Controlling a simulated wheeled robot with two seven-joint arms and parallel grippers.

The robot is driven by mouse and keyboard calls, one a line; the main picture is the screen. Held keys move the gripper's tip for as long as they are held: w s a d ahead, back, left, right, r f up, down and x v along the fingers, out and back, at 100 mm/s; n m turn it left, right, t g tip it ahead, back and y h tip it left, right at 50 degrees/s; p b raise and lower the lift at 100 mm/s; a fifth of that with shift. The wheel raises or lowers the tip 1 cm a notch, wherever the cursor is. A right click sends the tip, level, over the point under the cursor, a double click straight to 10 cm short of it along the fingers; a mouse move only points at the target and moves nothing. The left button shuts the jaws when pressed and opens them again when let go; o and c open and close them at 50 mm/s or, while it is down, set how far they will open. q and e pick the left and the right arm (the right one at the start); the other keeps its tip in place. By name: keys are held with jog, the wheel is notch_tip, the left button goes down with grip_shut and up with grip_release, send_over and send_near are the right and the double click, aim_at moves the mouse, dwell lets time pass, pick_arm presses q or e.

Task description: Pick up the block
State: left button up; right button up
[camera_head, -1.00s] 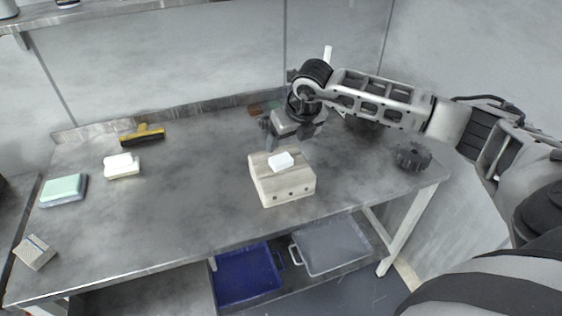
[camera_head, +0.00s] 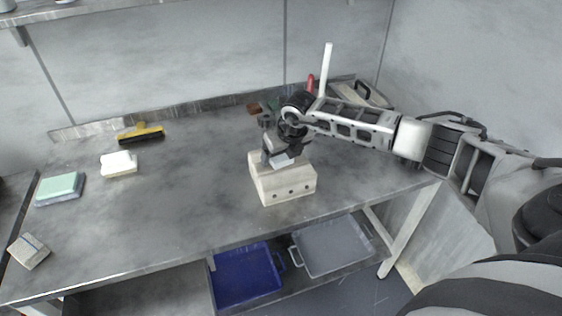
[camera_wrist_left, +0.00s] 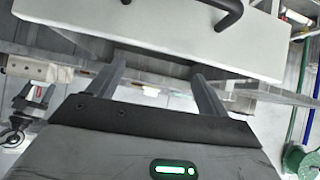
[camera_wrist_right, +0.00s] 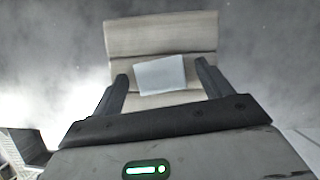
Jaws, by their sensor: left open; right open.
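The small white block (camera_head: 281,161) lies on top of a pale wooden box with round holes in its front (camera_head: 285,188). My right gripper (camera_head: 280,152) is open and low over the block, partly covering it in the head view. In the right wrist view the block (camera_wrist_right: 161,74) sits between the two open fingers, nearer their tips, with the wooden box (camera_wrist_right: 160,38) beneath. I cannot tell whether the fingers touch it. My left gripper is outside the head view; in the left wrist view its fingers (camera_wrist_left: 158,72) are open and apart with nothing held.
A metal table (camera_head: 180,200) bears a white-topped sponge (camera_head: 118,164), a green sponge (camera_head: 60,188), a yellow-handled brush (camera_head: 142,132) and a small box (camera_head: 29,251). Blue (camera_head: 247,274) and grey (camera_head: 333,246) trays sit below. The table's left middle is clear.

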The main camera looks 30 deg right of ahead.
jog(key=c, duration=1.1)
jog(key=shift+r, duration=0.2)
